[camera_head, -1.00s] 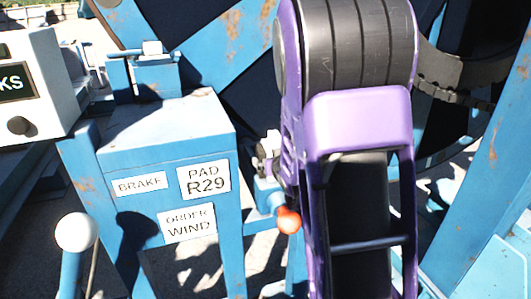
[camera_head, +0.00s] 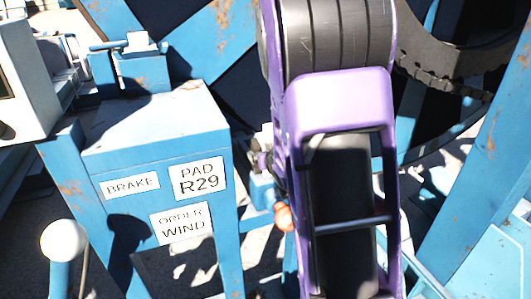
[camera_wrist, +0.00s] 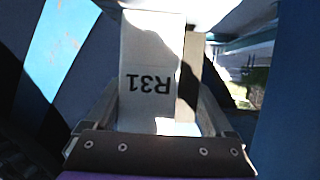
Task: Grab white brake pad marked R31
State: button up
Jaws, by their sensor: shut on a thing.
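The white brake pad (camera_wrist: 150,50) stands out from my gripper (camera_wrist: 158,110) in the wrist view. Its R31 mark reads upside down there. The jaws are shut on the pad, one finger along each side. A shadow covers part of its face. In the head view my purple arm fills the middle, and neither the jaws nor the pad can be seen.
A blue stand (camera_head: 150,120) carries labels BRAKE, PAD R29 and ORDER WIND. A white-knobbed lever (camera_head: 64,241) is at lower left, and an orange knob (camera_head: 284,217) is beside my arm. Blue rusted beams (camera_head: 470,170) rise at right.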

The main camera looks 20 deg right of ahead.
grip_shut()
jog(key=shift+w+r, duration=0.1)
jog(key=shift+r, duration=0.1)
